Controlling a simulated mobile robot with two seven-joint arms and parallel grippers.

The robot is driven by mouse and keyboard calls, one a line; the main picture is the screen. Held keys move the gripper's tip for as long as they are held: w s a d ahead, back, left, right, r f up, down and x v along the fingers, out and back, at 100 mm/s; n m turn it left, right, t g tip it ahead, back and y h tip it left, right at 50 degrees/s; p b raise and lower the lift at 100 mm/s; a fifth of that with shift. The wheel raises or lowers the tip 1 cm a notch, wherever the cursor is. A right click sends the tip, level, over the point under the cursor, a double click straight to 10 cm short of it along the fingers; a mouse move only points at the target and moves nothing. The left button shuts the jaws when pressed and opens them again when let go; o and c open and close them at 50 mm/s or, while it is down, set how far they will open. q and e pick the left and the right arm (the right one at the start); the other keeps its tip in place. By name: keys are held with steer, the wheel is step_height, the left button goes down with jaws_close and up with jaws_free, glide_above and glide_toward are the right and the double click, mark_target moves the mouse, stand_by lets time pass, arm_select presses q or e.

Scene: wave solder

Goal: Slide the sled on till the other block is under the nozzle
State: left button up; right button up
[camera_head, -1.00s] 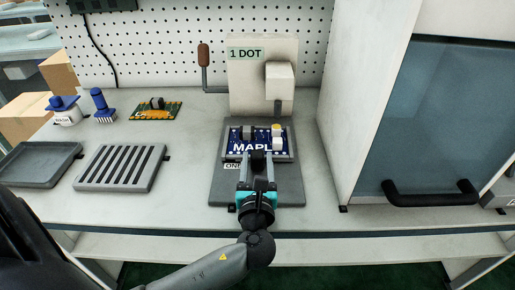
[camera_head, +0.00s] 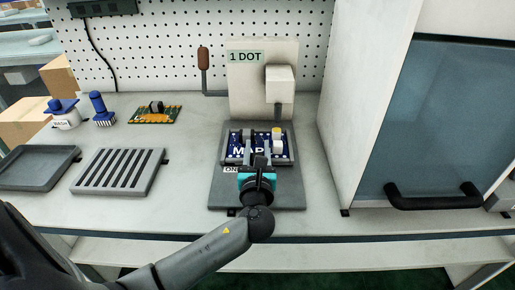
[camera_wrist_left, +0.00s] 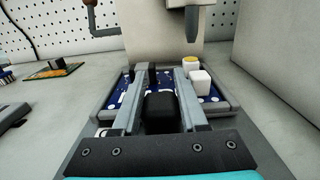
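A grey sled (camera_head: 292,161) carries a blue board (camera_head: 240,153) with white lettering and lies on a grey base plate (camera_head: 224,197). On the board's right stand a yellow-topped white block (camera_head: 276,134) and a plain white block (camera_head: 277,147) nearer me. The nozzle (camera_head: 277,111) hangs from a white housing; in the wrist view its tip (camera_wrist_left: 192,32) appears just above and behind the yellow-topped block. My left gripper (camera_head: 258,151) has its fingers apart over the sled's front, one either side of a black upright piece (camera_wrist_left: 160,112); contact is unclear. My right gripper is not in view.
A white cabinet with a black handle (camera_head: 432,202) stands close on the right. On the left are a slotted grey rack (camera_head: 118,171), a grey tray (camera_head: 36,168), a green board (camera_head: 155,115) and blue-topped items. A brown-handled lever (camera_head: 203,60) is behind.

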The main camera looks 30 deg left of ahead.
arm_select(q)
jaws_close()
stand_by(1.0)
